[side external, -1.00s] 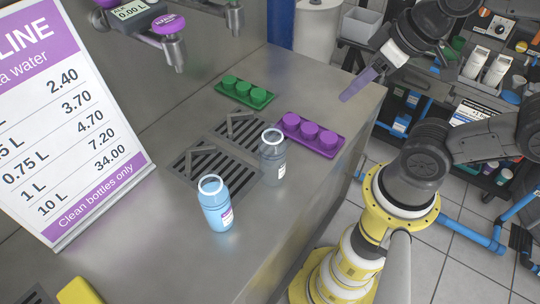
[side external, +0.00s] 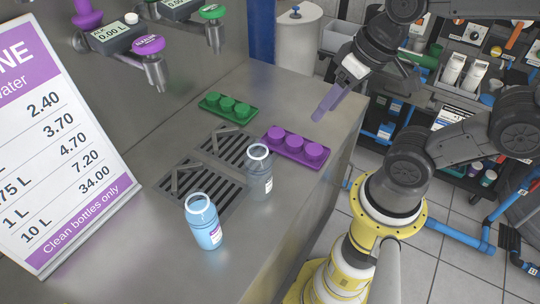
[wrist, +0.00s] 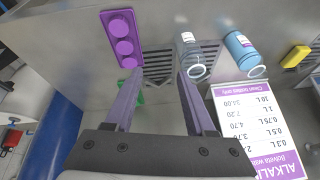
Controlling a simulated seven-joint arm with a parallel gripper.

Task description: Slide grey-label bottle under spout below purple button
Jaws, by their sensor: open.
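The grey-label bottle (side external: 259,174) is clear, open-topped and upright on the counter, beside the right edge of the drain grilles. It also shows in the wrist view (wrist: 190,55), near the tip of one finger. A purple button (side external: 149,44) sits on a dispenser on the wall, with a metal spout (side external: 156,74) beneath it, above the grille side of the counter. My gripper (side external: 322,112) is open and empty above the counter's right side, past the purple cap tray and apart from the bottle. Its two fingers (wrist: 159,82) are spread in the wrist view.
A blue bottle with a purple label (side external: 204,224) stands at the front, near the grilles (side external: 212,178). A purple cap tray (side external: 295,147) and green cap tray (side external: 228,106) lie farther back. A price sign (side external: 60,150) stands left. The front-right counter is clear.

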